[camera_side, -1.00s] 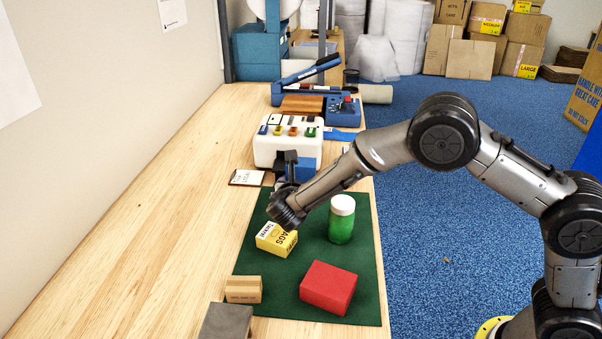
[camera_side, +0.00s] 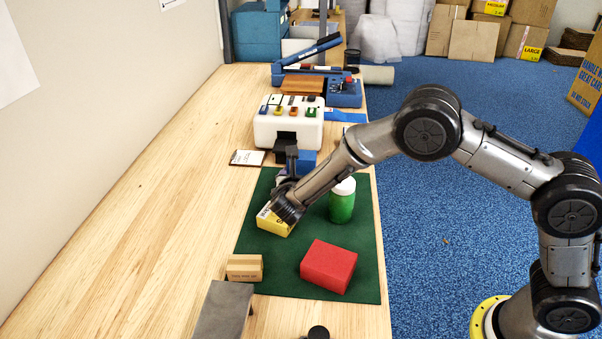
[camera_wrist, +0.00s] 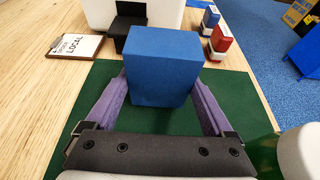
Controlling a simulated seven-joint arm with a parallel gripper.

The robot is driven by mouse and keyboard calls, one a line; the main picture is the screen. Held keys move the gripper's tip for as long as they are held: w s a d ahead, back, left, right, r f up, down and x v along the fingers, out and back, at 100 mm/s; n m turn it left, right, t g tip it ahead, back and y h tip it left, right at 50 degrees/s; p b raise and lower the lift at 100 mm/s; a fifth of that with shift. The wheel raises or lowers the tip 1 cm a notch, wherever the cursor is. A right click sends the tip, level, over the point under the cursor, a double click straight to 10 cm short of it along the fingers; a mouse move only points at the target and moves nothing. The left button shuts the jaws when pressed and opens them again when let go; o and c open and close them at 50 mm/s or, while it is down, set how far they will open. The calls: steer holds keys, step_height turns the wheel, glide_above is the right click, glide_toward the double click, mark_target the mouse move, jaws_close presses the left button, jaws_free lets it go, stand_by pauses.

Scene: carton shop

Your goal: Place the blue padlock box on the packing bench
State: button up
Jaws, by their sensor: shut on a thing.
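The blue box (camera_wrist: 163,66) is held upright between the two purple fingers of my gripper (camera_wrist: 158,100) in the wrist view. A finger lies along each side of it. In the side view the blue box (camera_side: 307,161) shows partly behind my gripper (camera_side: 289,165), near the far edge of the green mat (camera_side: 290,281). I cannot tell whether its underside touches the mat. The mat lies on the light wooden packing bench (camera_side: 160,200).
A yellow box (camera_side: 272,224), green jar (camera_side: 342,205), red box (camera_side: 328,266) and small brown carton (camera_side: 244,267) are on or beside the mat. The bench's left side is clear.

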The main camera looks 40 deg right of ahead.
steer(key=shift+f, duration=0.35)
steer(key=o, duration=1.4)
steer(key=shift+a, duration=0.1)
